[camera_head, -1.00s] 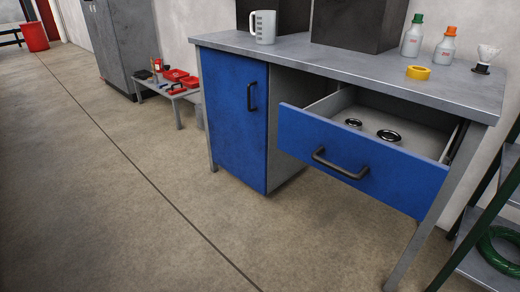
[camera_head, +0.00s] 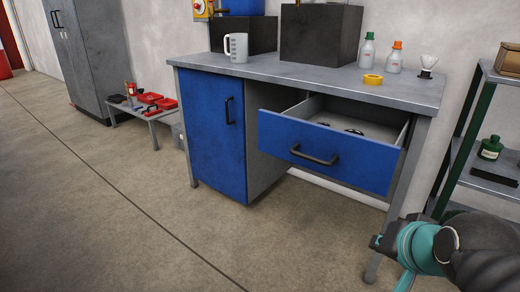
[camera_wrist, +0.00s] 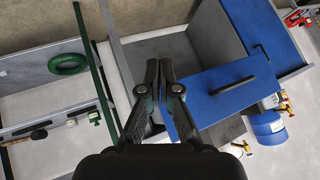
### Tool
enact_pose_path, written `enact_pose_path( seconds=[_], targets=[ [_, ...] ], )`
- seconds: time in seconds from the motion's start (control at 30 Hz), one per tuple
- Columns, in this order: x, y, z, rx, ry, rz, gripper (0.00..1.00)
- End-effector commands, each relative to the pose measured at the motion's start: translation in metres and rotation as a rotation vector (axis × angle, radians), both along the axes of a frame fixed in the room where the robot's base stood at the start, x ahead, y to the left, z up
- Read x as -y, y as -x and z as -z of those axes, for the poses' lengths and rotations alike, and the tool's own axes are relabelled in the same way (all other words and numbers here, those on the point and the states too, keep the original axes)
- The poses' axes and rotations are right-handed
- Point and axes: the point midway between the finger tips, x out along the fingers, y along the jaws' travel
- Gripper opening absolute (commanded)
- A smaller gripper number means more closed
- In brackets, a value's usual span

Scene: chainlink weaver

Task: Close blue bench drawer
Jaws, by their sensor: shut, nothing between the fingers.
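The blue bench drawer (camera_head: 328,150) stands pulled out from the right half of the grey workbench (camera_head: 310,78). It has a dark bar handle (camera_head: 314,158) on its front, and round dark items inside show over the front edge. In the wrist view the blue drawer front (camera_wrist: 222,92) lies right of my gripper, with its handle (camera_wrist: 233,86) visible. My gripper (camera_wrist: 159,64) is shut and empty; its fingertips point towards the bench beside the drawer front, and I cannot tell whether they touch anything. In the head view my arm shows at the lower right.
A blue cupboard door (camera_head: 212,130) is closed left of the drawer. A white jug (camera_head: 236,47), yellow tape (camera_head: 373,79) and bottles (camera_head: 367,50) stand on the bench. A green-framed shelf (camera_head: 480,130) stands close on the right. The floor in front (camera_head: 150,220) is clear.

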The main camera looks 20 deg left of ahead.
Motion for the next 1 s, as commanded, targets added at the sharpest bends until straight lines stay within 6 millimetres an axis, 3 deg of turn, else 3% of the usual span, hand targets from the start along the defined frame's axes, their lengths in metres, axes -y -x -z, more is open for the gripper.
enact_pose_path(
  seconds=[0.03,0.2,0.4,0.5,0.6,0.73,1.0],
  targets=[
    [-0.026,-0.025,-0.009,0.046,-0.119,0.035,0.00],
    [-0.105,-0.096,-0.061,0.168,-0.605,0.223,0.00],
    [-0.179,-0.154,-0.103,0.204,-1.183,0.480,0.00],
    [-0.208,-0.173,-0.111,0.199,-1.466,0.626,0.00],
    [-0.234,-0.183,-0.109,0.191,-1.731,0.777,0.00],
    [-0.263,-0.182,-0.092,0.202,-2.052,0.974,0.00],
    [-0.298,-0.143,-0.043,0.320,-2.493,1.244,0.00]
  ],
)
